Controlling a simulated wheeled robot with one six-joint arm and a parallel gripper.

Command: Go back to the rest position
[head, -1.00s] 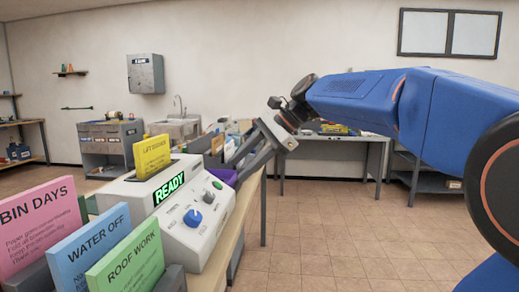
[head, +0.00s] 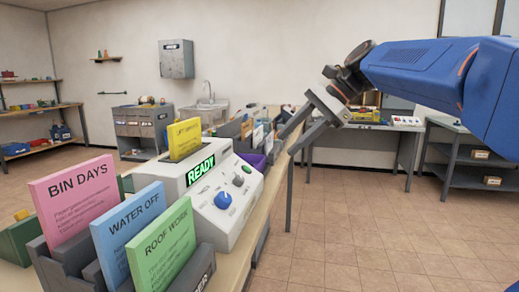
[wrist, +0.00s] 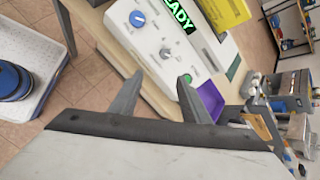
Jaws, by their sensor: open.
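My gripper (head: 299,131) is open and empty. In the head view it hangs at the end of my blue arm, right of the machine and over the table's right edge. In the wrist view its two fingers (wrist: 157,92) stand apart with nothing between them. The white machine (head: 240,205) has a blue knob and a green READY display, and a yellow card (head: 184,138) stands in its top. The machine also shows in the wrist view (wrist: 150,38), beyond the fingertips.
Pink (head: 74,200), blue (head: 130,235) and green (head: 163,245) cards stand in a grey rack at the front left. A purple tray (wrist: 211,98) lies beside the machine. A grey workbench (head: 352,133) stands at the back. Tiled floor (head: 350,240) is clear on the right.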

